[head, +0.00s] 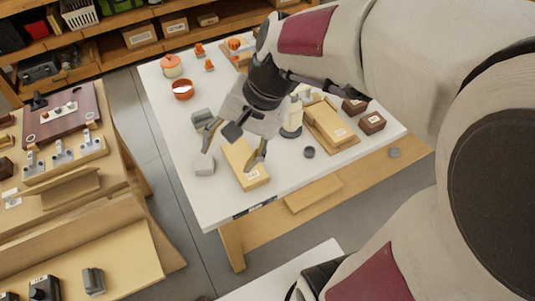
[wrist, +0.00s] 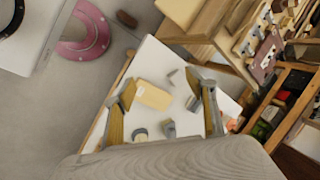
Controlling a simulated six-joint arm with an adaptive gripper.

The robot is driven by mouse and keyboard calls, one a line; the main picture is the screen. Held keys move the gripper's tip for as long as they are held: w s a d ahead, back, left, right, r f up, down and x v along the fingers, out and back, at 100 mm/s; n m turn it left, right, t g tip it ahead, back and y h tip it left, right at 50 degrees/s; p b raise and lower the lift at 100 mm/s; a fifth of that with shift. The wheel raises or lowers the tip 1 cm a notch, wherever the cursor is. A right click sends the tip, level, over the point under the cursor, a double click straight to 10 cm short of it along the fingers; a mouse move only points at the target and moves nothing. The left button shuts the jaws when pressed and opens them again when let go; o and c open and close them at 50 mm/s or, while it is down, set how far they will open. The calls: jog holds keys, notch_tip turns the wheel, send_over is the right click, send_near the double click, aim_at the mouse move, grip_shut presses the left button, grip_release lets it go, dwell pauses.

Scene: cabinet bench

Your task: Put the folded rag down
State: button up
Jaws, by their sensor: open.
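My gripper (head: 234,148) is open with nothing between its fingers, over the left part of the white table. It also shows open in the wrist view (wrist: 167,92). A pale grey, soft-edged piece (head: 204,164) lies on the table just left of the fingers; it may be the folded rag, but I cannot tell for certain. A darker grey block-like piece (head: 203,118) lies behind it, partly close to the left finger. A labelled light wooden block (head: 240,162) lies under and between the fingers; I cannot tell whether the right finger touches it.
The white table (head: 230,205) has clear room at its front left. A bottle-like object (head: 292,118), another wooden block (head: 328,122), brown boxes (head: 372,122) and a dark round piece (head: 309,152) stand to the right. An orange-rimmed bowl (head: 182,89) stands behind. A wooden bench (head: 130,200) is at left.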

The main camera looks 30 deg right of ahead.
jog(key=s+d+r+n+t+h, duration=0.1)
jog(key=s+d+r+n+h, duration=0.1)
jog(key=s+n, duration=0.2)
jog(key=s+d+r+n+t+h, duration=0.1)
jog(key=s+r+n+t, duration=0.1)
jog(key=s, duration=0.4)
jog(key=shift+s+d+r+n+h, duration=0.15)
jog(key=shift+d+r+n+h, duration=0.25)
jog(key=shift+r+n, duration=0.55)
jog(key=shift+f+n, duration=0.25)
dwell(0.4)
